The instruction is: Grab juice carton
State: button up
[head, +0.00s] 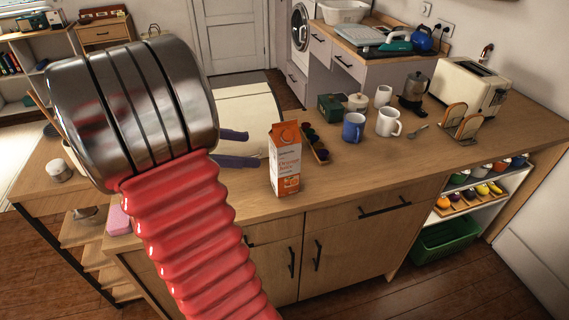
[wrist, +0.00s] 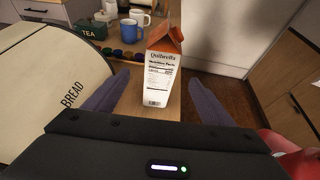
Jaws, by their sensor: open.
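The juice carton (head: 285,160) stands upright on the wooden counter (head: 350,185) in the head view, orange and white with an orange gable top. In the wrist view the carton (wrist: 162,68) stands ahead, its white nutrition panel facing me. My gripper (head: 233,148) is to the left of the carton in the head view, partly hidden behind my arm. In the wrist view its two dark fingers (wrist: 153,97) are spread apart, with the carton between and beyond their tips. Nothing is held. Whether a finger touches the carton cannot be told.
A cream bread bin (wrist: 60,85) stands close on the left in the wrist view. Behind the carton are a row of coffee capsules (head: 316,147), a blue mug (head: 353,127), a white mug (head: 388,122) and a green tea box (head: 330,107). Counter right of the carton is clear.

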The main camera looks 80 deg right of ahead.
aim_at(272, 152)
jog(key=x, duration=0.7)
jog(key=shift+s+d+f, duration=0.1)
jog(key=shift+s, duration=0.05)
jog(key=shift+x, duration=2.65)
jog(key=shift+c, duration=0.4)
jog(key=shift+s, duration=0.1)
grip_shut()
